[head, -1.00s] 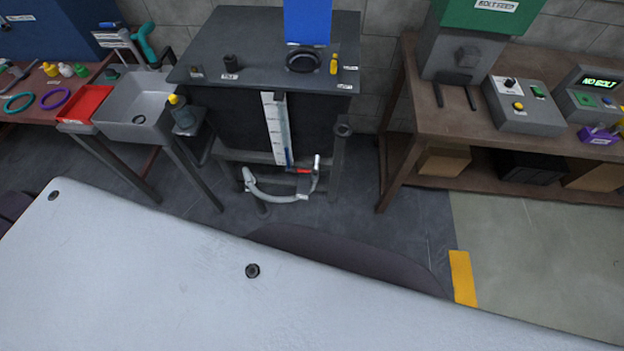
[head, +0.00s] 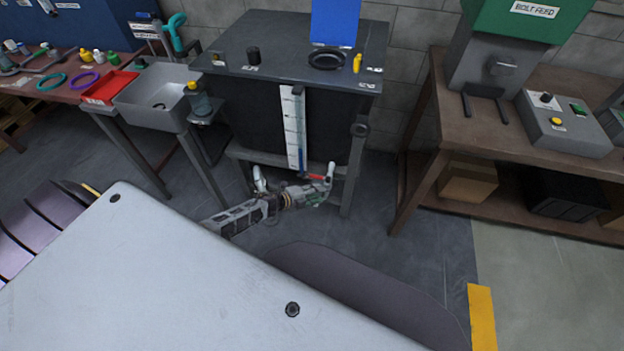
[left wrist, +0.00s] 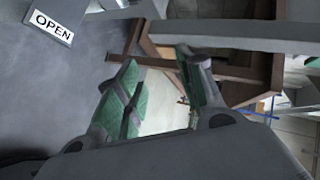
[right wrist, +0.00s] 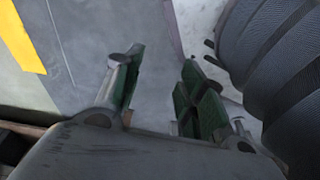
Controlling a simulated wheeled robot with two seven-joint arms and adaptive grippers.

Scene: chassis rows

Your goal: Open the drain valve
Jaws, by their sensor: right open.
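The dark tank (head: 262,115) stands at the back centre in the head view. The drain valve's small red handle (head: 314,177) is low on its front, beside the pale pipe end (head: 330,172). My left gripper (head: 312,191) is right at this valve, just below the red handle; whether it touches cannot be told. In the left wrist view my left gripper (left wrist: 158,58) has its green-padded fingers apart, with nothing seen between them. An OPEN label (left wrist: 52,27) shows there at the upper left. My right gripper (right wrist: 162,62) is open and empty over the floor, outside the head view.
A strip gauge (head: 293,125) hangs on the tank front. A grey sink (head: 160,97) stands left, a brown bench (head: 450,125) with a control box (head: 562,122) right. Tank legs and crossbar surround the valve area. Floor between tank and bench is clear.

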